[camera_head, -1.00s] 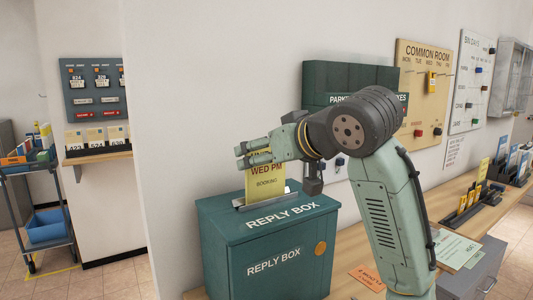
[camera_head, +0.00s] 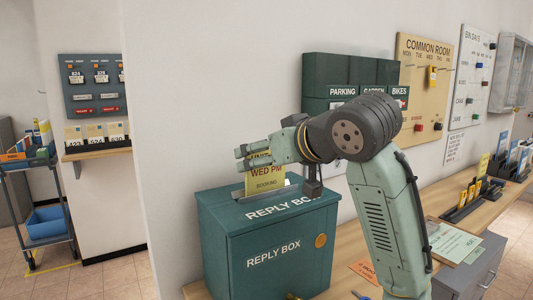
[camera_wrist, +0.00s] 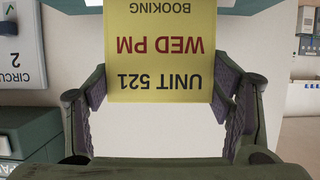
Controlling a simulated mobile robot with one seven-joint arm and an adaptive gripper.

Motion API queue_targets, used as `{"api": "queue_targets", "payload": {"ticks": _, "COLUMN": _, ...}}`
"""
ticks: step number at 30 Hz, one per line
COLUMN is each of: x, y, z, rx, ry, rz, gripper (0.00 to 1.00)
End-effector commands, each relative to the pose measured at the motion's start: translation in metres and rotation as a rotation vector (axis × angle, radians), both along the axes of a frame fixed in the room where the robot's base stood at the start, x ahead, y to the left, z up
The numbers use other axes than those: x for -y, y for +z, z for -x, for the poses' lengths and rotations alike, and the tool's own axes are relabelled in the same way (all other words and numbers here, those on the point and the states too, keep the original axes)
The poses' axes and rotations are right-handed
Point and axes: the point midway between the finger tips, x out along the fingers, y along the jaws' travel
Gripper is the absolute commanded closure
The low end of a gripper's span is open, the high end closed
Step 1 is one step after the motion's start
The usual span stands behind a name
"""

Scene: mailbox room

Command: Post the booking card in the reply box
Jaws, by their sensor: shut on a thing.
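The yellow booking card (camera_head: 266,178), marked WED PM and BOOKING, stands upright at the metal-lipped slot (camera_head: 285,189) on top of the teal reply box (camera_head: 232,250). Its lower part is hidden in the slot. My gripper (camera_head: 256,158) is shut on the card's upper end, just above the box. In the wrist view the card (camera_wrist: 153,64) reads upside down, with UNIT 521 at the end between my fingers (camera_wrist: 160,90).
Dark green boxes (camera_head: 330,72) marked PARKING and BIKES hang on the wall behind my arm. The wooden counter (camera_head: 435,205) runs right, with a card rack (camera_head: 470,200) and a pale green sheet (camera_head: 452,241). A trolley (camera_head: 35,185) stands far left.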

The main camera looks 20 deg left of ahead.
Motion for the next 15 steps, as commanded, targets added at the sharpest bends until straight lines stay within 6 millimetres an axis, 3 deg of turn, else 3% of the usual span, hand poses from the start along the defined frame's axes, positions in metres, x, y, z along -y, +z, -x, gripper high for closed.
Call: {"api": "queue_targets", "payload": {"ticks": 15, "x": 0.000, "y": -0.028, "z": 0.000, "rx": 0.000, "ry": 0.001, "rz": 0.000, "gripper": 0.45}}
